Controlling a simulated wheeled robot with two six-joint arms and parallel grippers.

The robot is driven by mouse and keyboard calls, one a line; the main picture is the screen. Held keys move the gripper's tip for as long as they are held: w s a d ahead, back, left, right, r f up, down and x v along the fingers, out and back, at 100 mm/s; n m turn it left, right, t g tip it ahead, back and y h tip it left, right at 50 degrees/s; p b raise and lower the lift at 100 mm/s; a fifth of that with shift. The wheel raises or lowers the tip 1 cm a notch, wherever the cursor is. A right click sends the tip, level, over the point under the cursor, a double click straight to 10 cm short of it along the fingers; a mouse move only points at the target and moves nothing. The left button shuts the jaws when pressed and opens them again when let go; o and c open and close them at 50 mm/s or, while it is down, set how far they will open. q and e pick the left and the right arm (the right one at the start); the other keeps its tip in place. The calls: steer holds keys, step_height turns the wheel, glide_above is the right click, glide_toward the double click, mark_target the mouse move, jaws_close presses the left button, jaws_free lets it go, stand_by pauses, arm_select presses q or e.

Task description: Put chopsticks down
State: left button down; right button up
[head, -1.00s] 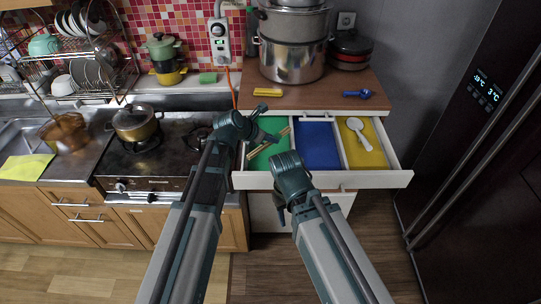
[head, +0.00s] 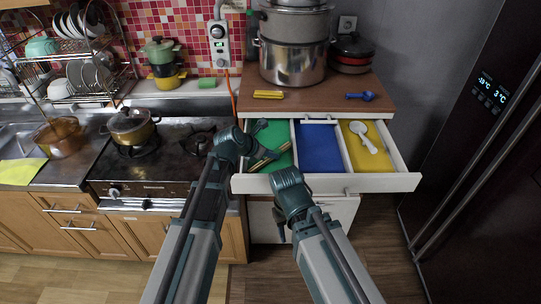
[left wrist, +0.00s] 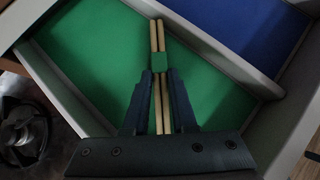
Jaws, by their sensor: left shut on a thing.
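A pair of tan chopsticks (head: 271,156) with a green band (left wrist: 159,62) is in my left gripper (head: 262,146). In the left wrist view the fingers of the left gripper (left wrist: 160,92) close around the chopsticks (left wrist: 158,35), just below the band. The chopsticks are over or in the green compartment (head: 279,129) of the open drawer (head: 330,184); I cannot tell whether they touch its floor. My right gripper (head: 281,226) hangs in front of the drawer, pointing down. Its jaws are too small and dark to read.
The drawer's blue compartment (head: 319,148) is empty. Its yellow compartment (head: 378,161) holds a white spoon (head: 363,136). On the counter behind are a yellow item (head: 268,94), a blue scoop (head: 361,96) and large pots (head: 294,62). The stove (head: 165,155) is left.

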arm_select(q)
steer(key=shift+f, duration=0.1)
steer(key=c, duration=1.2)
jaws_free()
steer(key=shift+f, duration=0.1)
steer(key=o, duration=0.5)
steer(key=shift+r, duration=0.2)
steer(key=p+v, duration=0.8)
steer(key=v, duration=0.4)
steer(key=shift+r, duration=0.1)
